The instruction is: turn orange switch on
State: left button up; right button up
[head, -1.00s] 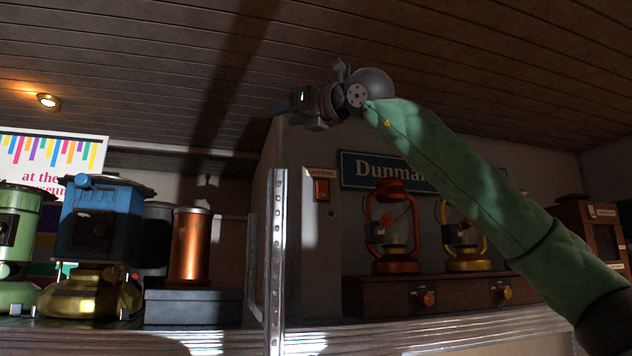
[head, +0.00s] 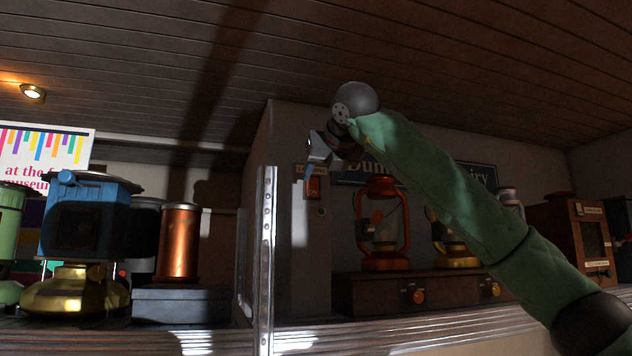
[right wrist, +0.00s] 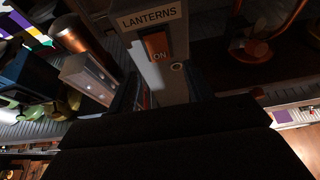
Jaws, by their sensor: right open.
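The orange switch (head: 314,188) is on the narrow front of a grey wall section, left of the blue sign. In the right wrist view the orange switch (right wrist: 157,46) sits under a "LANTERNS" label, with "ON" showing at its lower end. I cannot tell for certain which way it is tipped. My right gripper (head: 313,165) is just above and in front of the switch in the head view, partly hidden by its own wrist. In the right wrist view the dark fingers are apart with nothing between them, below the switch. My left gripper is not in view.
A round button (right wrist: 176,66) is beside the switch. A metal post (head: 265,260) stands left of the switch. An orange lantern (head: 381,225) and a yellow one stand on a wooden box (head: 370,292) to the right. Stoves and a copper cylinder (head: 179,243) stand left.

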aim_at(313, 191)
jog(key=p+x, duration=0.2)
jog(key=x, duration=0.2)
jog(key=shift+w+p, duration=0.2)
jog(key=shift+p, duration=0.1)
jog(key=shift+w+a+f, duration=0.1)
jog(key=shift+w+f, duration=0.1)
jog(key=shift+w, duration=0.15)
